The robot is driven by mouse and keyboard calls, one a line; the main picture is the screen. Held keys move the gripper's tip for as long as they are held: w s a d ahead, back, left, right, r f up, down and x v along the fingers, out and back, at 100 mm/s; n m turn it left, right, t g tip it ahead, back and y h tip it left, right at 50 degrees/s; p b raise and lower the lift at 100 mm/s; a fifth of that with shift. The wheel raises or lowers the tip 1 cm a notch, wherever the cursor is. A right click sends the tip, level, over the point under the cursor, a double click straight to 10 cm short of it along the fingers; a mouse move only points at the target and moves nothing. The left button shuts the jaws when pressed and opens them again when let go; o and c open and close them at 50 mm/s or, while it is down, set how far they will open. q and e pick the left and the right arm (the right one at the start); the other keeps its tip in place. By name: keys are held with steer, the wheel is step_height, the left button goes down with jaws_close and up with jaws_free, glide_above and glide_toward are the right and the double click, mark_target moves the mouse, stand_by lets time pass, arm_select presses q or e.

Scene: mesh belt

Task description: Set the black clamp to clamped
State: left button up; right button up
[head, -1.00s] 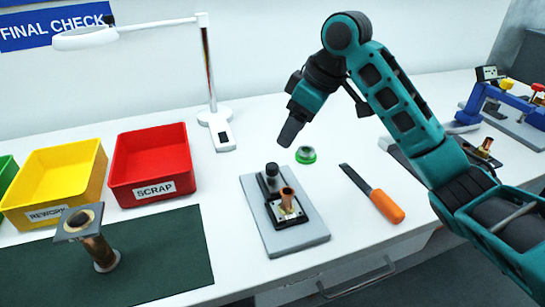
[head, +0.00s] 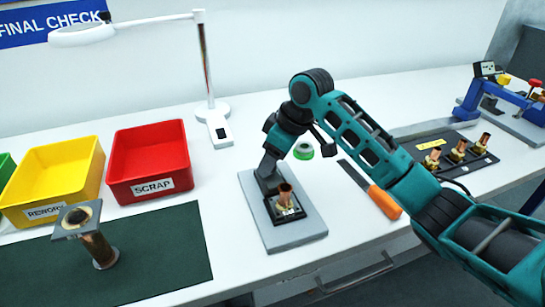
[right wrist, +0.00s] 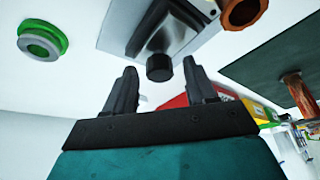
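The black clamp (head: 272,187) stands on a grey base plate (head: 293,233) and is mostly hidden behind my right gripper (head: 265,172) in the head view. In the right wrist view, the clamp's dark body (right wrist: 155,30) ends in a round black knob (right wrist: 159,68) pointing toward me. My right gripper (right wrist: 160,85) is open, its fingers on either side of the knob with gaps showing. A copper fitting (head: 285,194) stands upright on a small black plate in front of the clamp. My left gripper is not in view.
A green ring (head: 303,151) and an orange-handled file (head: 384,201) lie right of the base plate. Red (head: 178,187) and yellow (head: 88,190) bins, a lamp (head: 218,125) and a flanged copper part (head: 98,246) are left. A black tray with several copper fittings is right.

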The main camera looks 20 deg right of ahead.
jaws_close()
stand_by(0.3)
